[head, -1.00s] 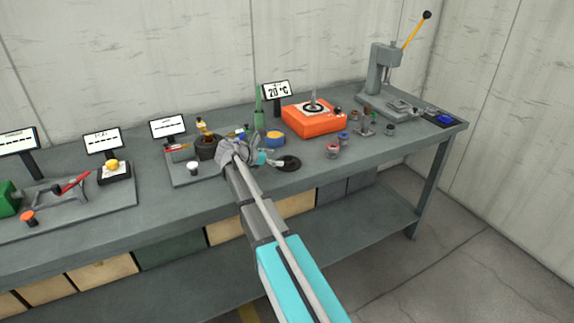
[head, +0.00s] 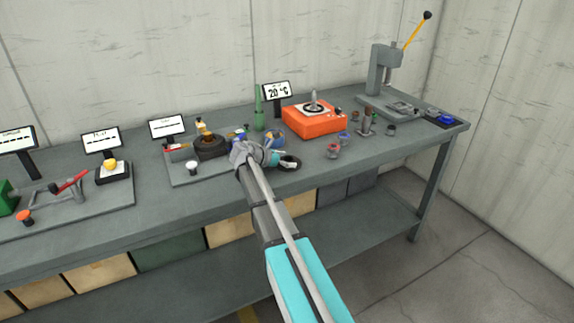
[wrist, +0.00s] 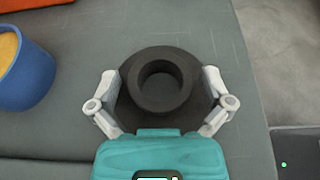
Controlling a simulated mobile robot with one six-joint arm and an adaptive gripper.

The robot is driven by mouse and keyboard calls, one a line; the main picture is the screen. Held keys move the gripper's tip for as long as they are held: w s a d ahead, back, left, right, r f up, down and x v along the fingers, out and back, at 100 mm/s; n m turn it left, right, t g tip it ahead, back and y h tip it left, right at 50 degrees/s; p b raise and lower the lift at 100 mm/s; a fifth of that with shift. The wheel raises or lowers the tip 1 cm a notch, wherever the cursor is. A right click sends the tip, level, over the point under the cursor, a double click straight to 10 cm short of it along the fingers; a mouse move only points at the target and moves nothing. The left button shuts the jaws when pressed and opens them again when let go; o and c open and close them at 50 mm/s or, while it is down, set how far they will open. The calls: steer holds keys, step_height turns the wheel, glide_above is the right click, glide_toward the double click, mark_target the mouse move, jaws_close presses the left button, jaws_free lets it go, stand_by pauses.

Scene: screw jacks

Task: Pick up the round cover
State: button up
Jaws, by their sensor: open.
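The round cover (wrist: 130,100) is a dark disc with a thick raised ring on top, lying on the grey bench. In the head view the dark disc (head: 293,163) lies near the front edge, partly hidden by my gripper (head: 279,158). In the wrist view my gripper (wrist: 160,82) is open, with one finger at each side of the cover and the raised ring between the fingertips. I cannot tell whether the fingers touch it.
A blue cup with yellow inside (wrist: 22,70) stands left of my gripper in the wrist view. An orange hot plate (head: 315,122) stands behind. Red-and-grey small parts (head: 333,150) lie to the right. The bench's front edge (wrist: 255,90) is close by.

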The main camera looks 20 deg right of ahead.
steer(key=c, duration=1.3)
steer(key=shift+r, duration=0.1)
step_height(320, 180, up, 3)
steer(key=p, duration=0.2)
steer(key=shift+f+p, duration=0.2)
steer(key=shift+p, duration=0.2)
steer(key=s+a+r+p, duration=0.1)
steer(key=s+r+p, duration=0.2)
steer(key=s, duration=0.1)
steer(key=s+a+r+p, duration=0.1)
steer(key=s+r+p, duration=0.2)
steer(key=s, duration=0.2)
steer(key=s+a+r+p, duration=0.1)
steer(key=s+r+p, duration=0.3)
steer(key=shift+s+a+r, duration=0.1)
steer(key=shift+s+a, duration=0.15)
steer(key=shift+a, duration=0.1)
